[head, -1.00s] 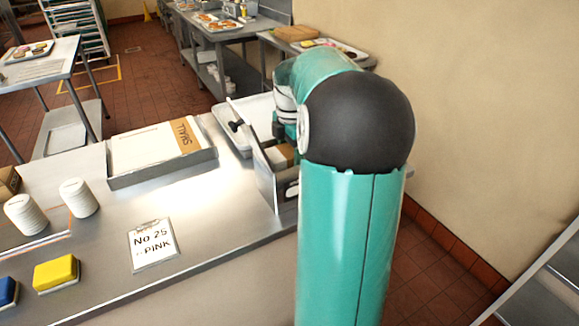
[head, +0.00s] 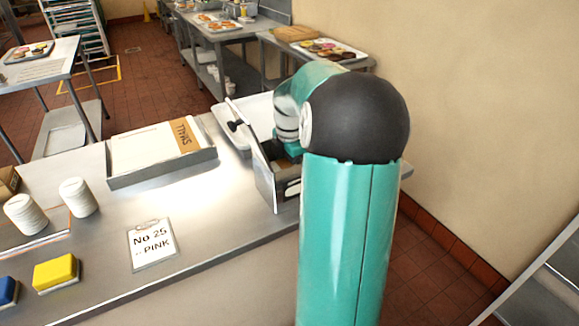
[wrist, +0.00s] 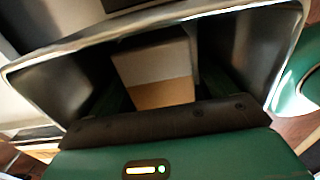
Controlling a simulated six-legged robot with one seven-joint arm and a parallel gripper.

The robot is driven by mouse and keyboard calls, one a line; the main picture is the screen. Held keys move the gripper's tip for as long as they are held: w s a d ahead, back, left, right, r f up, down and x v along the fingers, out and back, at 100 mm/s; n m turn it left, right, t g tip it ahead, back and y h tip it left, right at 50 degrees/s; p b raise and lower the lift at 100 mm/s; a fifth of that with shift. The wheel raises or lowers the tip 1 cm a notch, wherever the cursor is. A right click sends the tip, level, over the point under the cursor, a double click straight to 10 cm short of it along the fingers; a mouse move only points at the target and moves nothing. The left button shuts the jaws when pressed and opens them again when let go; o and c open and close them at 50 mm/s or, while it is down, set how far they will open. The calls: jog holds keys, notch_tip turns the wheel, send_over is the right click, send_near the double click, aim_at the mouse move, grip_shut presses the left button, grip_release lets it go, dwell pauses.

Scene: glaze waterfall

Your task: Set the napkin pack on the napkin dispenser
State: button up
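The napkin dispenser (head: 264,182) is a metal box with an open top at the right end of the counter. In the wrist view its rim (wrist: 150,22) and dark inner walls surround the napkin pack (wrist: 155,62), a block with a white part and a tan part. My gripper (wrist: 157,90) reaches into the dispenser's opening, with green fingers close along both sides of the pack, and looks shut on it. The pack's underside and the fingertips are hidden. In the head view my arm covers most of the gripper and pack.
A clipboard (head: 152,245), yellow sponge (head: 56,272) and cup stacks (head: 78,197) are farther left. Bare counter lies between.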

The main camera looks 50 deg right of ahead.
notch_tip(320, 180, up, 12)
jog(key=shift+r, duration=0.15)
dwell(0.5)
dwell(0.5)
